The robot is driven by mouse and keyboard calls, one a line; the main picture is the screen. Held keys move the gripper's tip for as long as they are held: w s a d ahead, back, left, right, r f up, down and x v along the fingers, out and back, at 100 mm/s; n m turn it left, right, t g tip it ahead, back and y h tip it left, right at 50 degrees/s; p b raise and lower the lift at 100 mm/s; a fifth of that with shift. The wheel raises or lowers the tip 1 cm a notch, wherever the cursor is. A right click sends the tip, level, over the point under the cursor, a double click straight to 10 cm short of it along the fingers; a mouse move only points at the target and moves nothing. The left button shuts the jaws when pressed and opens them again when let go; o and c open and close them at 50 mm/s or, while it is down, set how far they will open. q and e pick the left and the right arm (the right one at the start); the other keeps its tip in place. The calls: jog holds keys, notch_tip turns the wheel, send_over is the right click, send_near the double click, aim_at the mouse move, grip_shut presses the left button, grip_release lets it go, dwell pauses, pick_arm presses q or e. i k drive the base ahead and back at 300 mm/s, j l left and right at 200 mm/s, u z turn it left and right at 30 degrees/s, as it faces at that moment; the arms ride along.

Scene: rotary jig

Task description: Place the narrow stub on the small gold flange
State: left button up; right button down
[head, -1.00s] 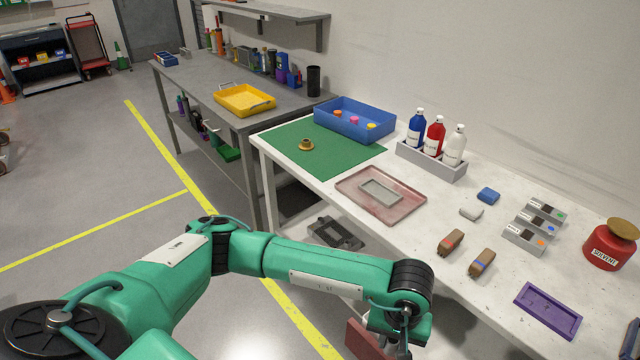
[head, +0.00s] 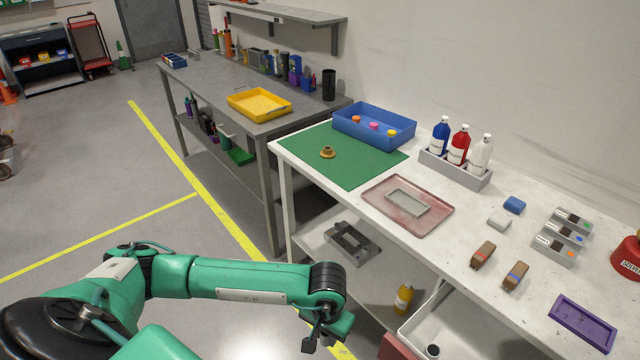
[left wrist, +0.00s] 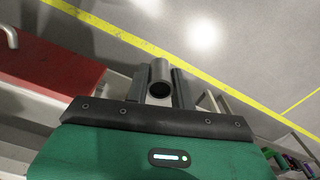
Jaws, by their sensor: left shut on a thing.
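The narrow stub (left wrist: 160,78) is a grey metal tube. In the left wrist view, my left gripper (left wrist: 157,88) is shut on it, with one dark finger on each side and the tube's open end showing. In the head view my left gripper (head: 322,338) is low in the picture, over the floor in front of the white bench, and its fingers hardly show. The small gold flange (head: 327,152) sits upright on the green mat (head: 360,174), well beyond the gripper and apart from it. My right gripper is in neither view.
A blue bin (head: 390,139) with coloured pieces stands behind the mat. A reddish tray (head: 436,222) and a bottle rack (head: 460,172) are to its right. An open white drawer (head: 450,312) with a red front juts from the bench near my gripper. Floor lies clear left.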

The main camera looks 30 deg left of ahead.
aim_at(328, 148)
jog(key=i+j, duration=0.15)
jog(key=j, duration=0.2)
jog(key=i+j, duration=0.2)
jog(key=j, duration=0.15)
jog(key=i+j, duration=0.15)
jog(key=j, duration=0.25)
jog(key=i+j, duration=0.2)
jog(key=j, duration=0.15)
jog(key=i+j, duration=0.15)
jog(key=j, duration=0.2)
